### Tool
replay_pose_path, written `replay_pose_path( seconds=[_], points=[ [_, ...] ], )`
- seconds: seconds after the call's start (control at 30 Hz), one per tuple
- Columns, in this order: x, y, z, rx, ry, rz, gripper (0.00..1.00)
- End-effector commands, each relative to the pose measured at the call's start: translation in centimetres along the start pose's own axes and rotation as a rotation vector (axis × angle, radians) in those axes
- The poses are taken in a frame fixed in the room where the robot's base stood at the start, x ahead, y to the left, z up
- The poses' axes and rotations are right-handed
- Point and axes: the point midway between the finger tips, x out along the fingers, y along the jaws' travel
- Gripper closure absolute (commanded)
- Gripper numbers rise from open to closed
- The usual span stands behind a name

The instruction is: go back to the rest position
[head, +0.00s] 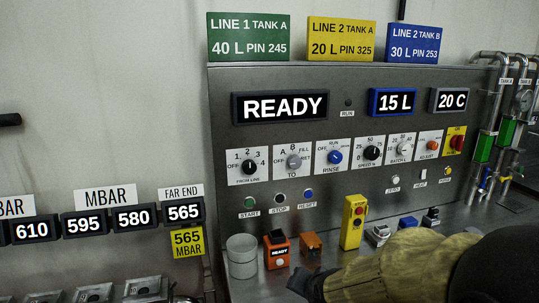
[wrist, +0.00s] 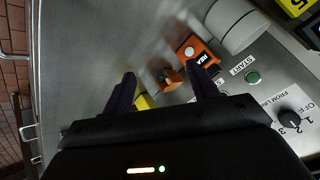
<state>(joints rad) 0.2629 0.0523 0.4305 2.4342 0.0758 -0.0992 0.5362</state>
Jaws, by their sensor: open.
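My gripper (wrist: 163,86) is open, with its two dark fingers spread apart in the wrist view. In the head view my gripper (head: 301,284) shows only as a dark tip at the lower middle, in front of the control panel's ledge. An orange block (head: 311,243) stands just behind it. A small orange part (wrist: 172,79) shows between the fingers in the wrist view, somewhat blurred; I cannot tell how far beyond the fingertips it is. Nothing is visibly gripped.
A grey control panel (head: 228,145) with knobs and displays rises behind the ledge. On the ledge stand a white cylinder (head: 242,256), an orange READY box (head: 277,249) and a yellow button box (head: 353,222). Pipes (head: 497,110) run at the right.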

Motion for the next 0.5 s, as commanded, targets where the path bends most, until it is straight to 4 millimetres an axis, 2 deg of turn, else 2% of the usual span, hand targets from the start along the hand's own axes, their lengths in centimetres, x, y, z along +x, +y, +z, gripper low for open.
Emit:
replay_pose_path(
  seconds=[0.03,0.1,0.2,0.5],
  points=[
    [-0.3,1.7,1.3,-0.071,-0.054,0.05,0.41],
    [-0.8,4.0,2.8,-0.156,-0.128,0.108,0.41],
    [-1.6,6.6,4.5,-0.253,-0.223,0.166,0.41],
    [-4.6,12.0,8.9,-0.46,-0.476,0.248,0.41]
  ],
)
